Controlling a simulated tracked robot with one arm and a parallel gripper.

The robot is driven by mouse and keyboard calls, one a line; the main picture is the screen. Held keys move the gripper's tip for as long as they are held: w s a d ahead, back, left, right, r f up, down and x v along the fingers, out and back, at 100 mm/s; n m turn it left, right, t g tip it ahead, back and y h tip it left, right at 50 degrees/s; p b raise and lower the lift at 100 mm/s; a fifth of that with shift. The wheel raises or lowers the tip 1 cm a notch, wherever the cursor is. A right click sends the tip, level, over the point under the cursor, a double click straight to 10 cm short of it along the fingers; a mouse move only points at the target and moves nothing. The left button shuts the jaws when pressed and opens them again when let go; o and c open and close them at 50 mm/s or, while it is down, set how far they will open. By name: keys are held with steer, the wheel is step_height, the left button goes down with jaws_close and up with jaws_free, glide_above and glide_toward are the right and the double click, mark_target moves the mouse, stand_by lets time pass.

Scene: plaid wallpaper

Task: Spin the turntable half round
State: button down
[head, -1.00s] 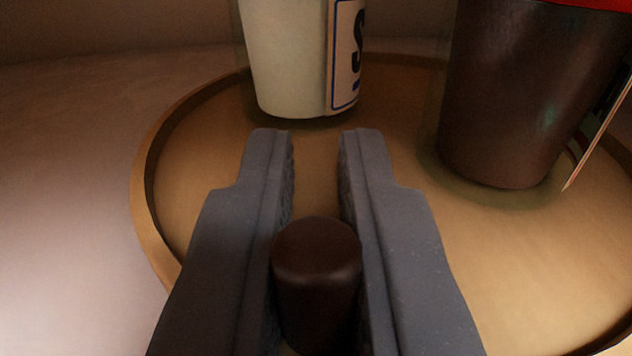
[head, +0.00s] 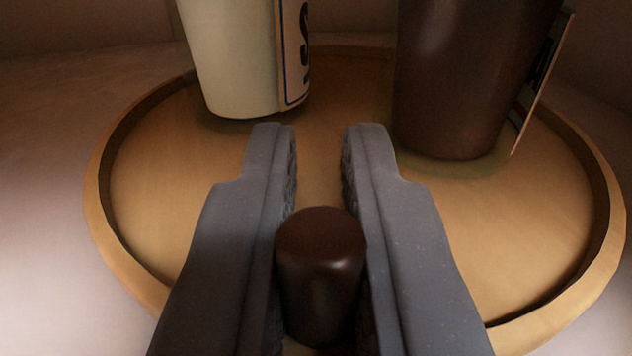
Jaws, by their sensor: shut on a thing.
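The turntable (head: 150,215) is a round, light wooden tray with a raised rim, seen from above. A short dark brown peg (head: 320,262) stands upright at the near side of the turntable. My gripper (head: 318,140) reaches over the near rim and is shut on the peg, with one grey finger on each side of it. The fingers hide part of the near rim and the foot of the peg.
A cream cup (head: 235,60) with a label marked with a dark character stands on the turntable at the back left. A dark brown cup (head: 465,80) with a label at its right stands at the back right. The pale surface left of the turntable is clear.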

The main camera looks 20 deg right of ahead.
steer(key=shift+s+d, duration=0.4)
steer(key=shift+d, duration=0.35)
steer(key=shift+s+d, duration=0.1)
steer(key=shift+d, duration=0.05)
stand_by(1.2)
steer(key=c, duration=1.5)
jaws_free()
steer(key=shift+b+v, duration=0.7)
steer(key=shift+v, duration=6.2)
